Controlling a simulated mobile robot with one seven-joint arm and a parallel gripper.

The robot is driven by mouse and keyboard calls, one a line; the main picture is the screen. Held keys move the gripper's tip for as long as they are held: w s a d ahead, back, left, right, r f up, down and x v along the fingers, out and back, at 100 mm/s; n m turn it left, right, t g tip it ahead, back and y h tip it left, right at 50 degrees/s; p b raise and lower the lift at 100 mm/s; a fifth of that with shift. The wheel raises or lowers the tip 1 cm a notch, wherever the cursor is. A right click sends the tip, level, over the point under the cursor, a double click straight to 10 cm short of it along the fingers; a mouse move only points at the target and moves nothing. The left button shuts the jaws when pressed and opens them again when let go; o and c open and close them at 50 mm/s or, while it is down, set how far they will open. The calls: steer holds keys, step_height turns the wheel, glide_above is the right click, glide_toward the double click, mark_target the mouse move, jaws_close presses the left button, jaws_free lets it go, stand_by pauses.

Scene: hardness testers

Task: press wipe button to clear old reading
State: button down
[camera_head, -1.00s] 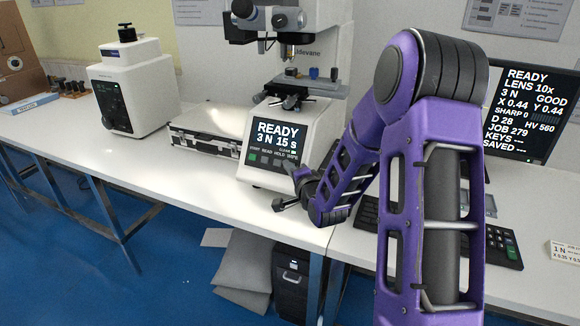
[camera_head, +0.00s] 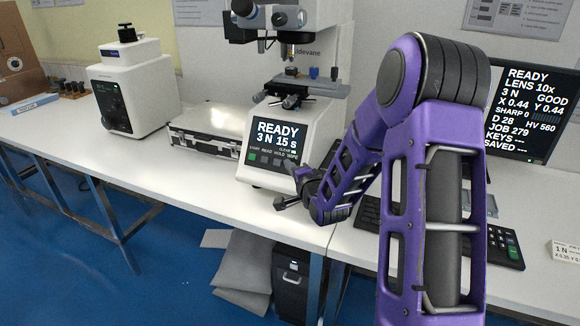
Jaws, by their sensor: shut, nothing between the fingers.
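The white hardness tester (camera_head: 318,130) stands on the bench with a tilted front panel. Under the screen is a row of buttons labelled START, READ, HOLD and WIPE; the START button (camera_head: 252,157) is green. The WIPE label (camera_head: 292,156) is at the right end.
A silver-edged case (camera_head: 208,118) and another white instrument (camera_head: 132,90) stand to the left. A monitor (camera_head: 530,100) and a dark keypad (camera_head: 505,247) are on the right, partly behind my purple arm. The bench front left of the tester is clear.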

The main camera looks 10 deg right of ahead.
steer(key=shift+w+d+f, duration=0.15)
steer(key=shift+w, duration=0.05)
stand_by(0.6)
steer(key=shift+s+a+r, duration=0.4)
steer(key=shift+s, duration=0.1)
steer(key=shift+s+a+r+p, duration=0.25)
steer(key=shift+s+a+r, duration=0.4)
steer(key=shift+s, duration=0.25)
steer(key=shift+s+a+r+p, duration=0.25)
steer(key=shift+s+a+r, duration=0.4)
steer(key=shift+s, duration=0.2)
steer(key=shift+r, duration=0.1)
